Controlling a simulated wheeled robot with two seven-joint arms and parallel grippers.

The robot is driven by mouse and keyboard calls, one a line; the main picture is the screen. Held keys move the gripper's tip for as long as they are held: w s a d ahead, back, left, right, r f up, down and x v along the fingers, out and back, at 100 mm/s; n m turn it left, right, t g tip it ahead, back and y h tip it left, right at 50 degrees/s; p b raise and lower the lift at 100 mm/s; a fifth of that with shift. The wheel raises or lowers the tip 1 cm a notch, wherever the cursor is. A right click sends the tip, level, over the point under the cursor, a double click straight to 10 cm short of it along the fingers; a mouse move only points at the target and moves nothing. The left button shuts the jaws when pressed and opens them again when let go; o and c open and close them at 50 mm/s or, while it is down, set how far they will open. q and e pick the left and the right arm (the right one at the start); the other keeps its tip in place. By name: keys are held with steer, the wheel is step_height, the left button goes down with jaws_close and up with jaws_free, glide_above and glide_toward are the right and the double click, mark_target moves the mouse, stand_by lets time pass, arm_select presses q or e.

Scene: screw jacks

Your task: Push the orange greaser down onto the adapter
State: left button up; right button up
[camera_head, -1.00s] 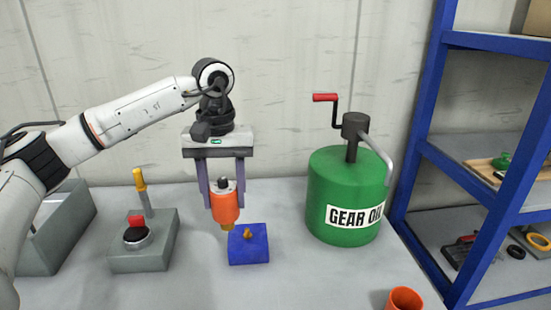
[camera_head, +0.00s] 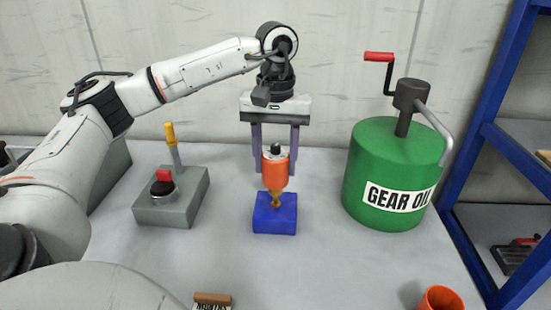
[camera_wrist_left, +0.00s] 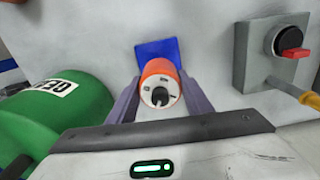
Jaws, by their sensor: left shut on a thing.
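The orange greaser (camera_head: 275,174) is upright, with a dark knob on its pale top and a brass nozzle pointing down. My left gripper (camera_head: 275,168) is shut on it, with one purple finger on each side. The blue block (camera_head: 275,220) sits on the table directly below, and the brass adapter (camera_head: 276,201) stands on its top. The nozzle lines up with the adapter; I cannot tell whether they touch. In the left wrist view, the greaser (camera_wrist_left: 159,92) hides the adapter and part of the blue block (camera_wrist_left: 157,51). My right gripper is not in view.
A green gear oil drum (camera_head: 390,180) with a red-handled crank stands to the right. A grey box (camera_head: 172,205) with a red switch and yellow-handled lever stands to the left. An orange cup (camera_head: 440,299) is at the front right. Blue shelving (camera_head: 480,130) is at the far right.

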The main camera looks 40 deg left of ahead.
mark_target(276, 173)
arm_select(q)
steer(key=shift+r, duration=0.1)
stand_by(0.6)
stand_by(0.5)
steer(key=shift+f+b, duration=0.55)
steer(key=shift+f, duration=0.65)
steer(key=shift+f+b, duration=0.35)
steer(key=shift+f, duration=0.25)
stand_by(0.3)
steer(key=o, duration=1.3)
